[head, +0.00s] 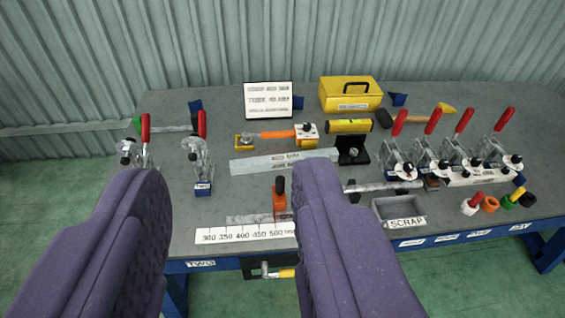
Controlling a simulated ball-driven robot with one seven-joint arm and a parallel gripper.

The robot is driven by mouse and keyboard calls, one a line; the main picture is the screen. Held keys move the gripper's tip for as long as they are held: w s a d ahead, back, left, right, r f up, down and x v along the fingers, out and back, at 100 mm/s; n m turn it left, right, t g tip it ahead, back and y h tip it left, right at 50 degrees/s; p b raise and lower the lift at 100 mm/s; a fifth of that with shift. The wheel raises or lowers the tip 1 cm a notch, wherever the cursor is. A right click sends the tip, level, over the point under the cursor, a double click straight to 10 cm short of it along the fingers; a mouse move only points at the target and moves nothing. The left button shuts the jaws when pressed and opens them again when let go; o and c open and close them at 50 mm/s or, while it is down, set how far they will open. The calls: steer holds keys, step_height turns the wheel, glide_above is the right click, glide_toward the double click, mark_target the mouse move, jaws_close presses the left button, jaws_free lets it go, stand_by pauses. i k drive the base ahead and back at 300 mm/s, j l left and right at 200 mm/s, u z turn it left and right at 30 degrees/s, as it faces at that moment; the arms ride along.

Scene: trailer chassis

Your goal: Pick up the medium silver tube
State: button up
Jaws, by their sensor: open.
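My gripper (230,178) shows as two purple padded fingers, wide apart with nothing between them, in front of and above the bench. A silver tube (384,186) lies horizontally right of the right finger, behind the scrap tray; the finger may hide its left end. Another greyish tube or bar (168,128) lies at the back left, between a green piece and a blue block. A short grey piece (248,218) lies behind the ruler, its right part near the orange-handled tool. I cannot tell which of these is the medium silver tube.
The grey bench (200,105) carries red-handled clamps (202,160) at left and several at right. A yellow toolbox (350,94), a white sign (268,101), a hammer (425,115), a ruler (245,233) and a scrap tray (398,210) stand about. A corrugated wall is behind.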

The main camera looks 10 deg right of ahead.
mark_target(255, 164)
steer(key=i+l, duration=0.1)
steer(key=i, duration=0.35)
steer(key=i+l, duration=0.1)
steer(key=i, duration=0.4)
steer(key=i+j, duration=0.1)
steer(key=i, duration=0.35)
steer(key=i+j, duration=0.1)
steer(key=i, duration=0.35)
